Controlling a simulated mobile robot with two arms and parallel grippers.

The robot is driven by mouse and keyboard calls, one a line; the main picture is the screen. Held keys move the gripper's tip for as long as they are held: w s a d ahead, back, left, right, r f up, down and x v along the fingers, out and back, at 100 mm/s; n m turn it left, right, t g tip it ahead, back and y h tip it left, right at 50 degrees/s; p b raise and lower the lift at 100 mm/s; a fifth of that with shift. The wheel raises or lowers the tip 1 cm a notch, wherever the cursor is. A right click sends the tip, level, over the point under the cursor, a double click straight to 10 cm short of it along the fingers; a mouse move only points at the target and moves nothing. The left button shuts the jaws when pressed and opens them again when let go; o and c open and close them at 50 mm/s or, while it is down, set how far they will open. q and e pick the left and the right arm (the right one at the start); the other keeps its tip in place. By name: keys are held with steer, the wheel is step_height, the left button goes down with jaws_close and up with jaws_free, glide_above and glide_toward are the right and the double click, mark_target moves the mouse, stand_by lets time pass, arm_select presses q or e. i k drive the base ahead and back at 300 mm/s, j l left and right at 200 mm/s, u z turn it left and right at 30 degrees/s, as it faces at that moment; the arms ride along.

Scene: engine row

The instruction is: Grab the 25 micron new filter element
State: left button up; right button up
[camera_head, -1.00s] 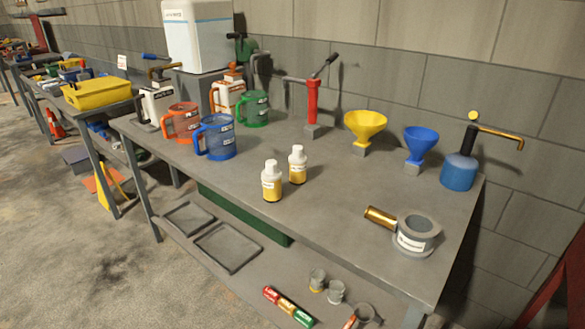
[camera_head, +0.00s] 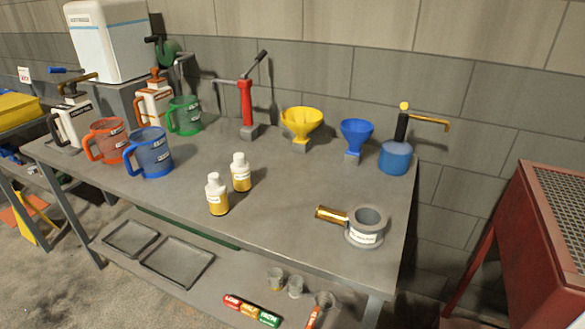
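No thing in view can be read as the 25 micron new filter element. A brass-coloured cylinder (camera_head: 331,215) lies on the grey workbench beside a round grey cup (camera_head: 366,227). The cup has a white label that is too small to read. I cannot tell whether the cylinder is joined to the cup. Several small grey cups (camera_head: 296,287) stand on the lower shelf, and their contents are unclear. Neither of my grippers is in view.
The workbench (camera_head: 277,210) holds a blue jug (camera_head: 150,152), two white bottles (camera_head: 217,194), a yellow funnel (camera_head: 301,124), a blue funnel (camera_head: 355,139) and a blue pump can (camera_head: 396,157). Labelled tubes (camera_head: 251,311) lie on the shelf. A red stand with grating (camera_head: 555,205) is at right.

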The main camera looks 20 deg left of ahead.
mark_target(240, 167)
steer(key=j+z, duration=0.15)
steer(key=j, duration=0.25)
steer(key=j+z, duration=0.2)
steer(key=j, duration=0.25)
steer(key=k+j+z, duration=0.15)
steer(key=j, duration=0.2)
steer(key=j+z, duration=0.2)
steer(key=j, duration=0.25)
steer(key=k+j+z, duration=0.15)
steer(key=j, duration=0.2)
steer(key=k+j+z, duration=0.15)
steer(key=j, duration=0.2)
steer(key=k+j+z, duration=0.2)
steer(key=j, duration=0.15)
steer(key=i+j, duration=0.05)
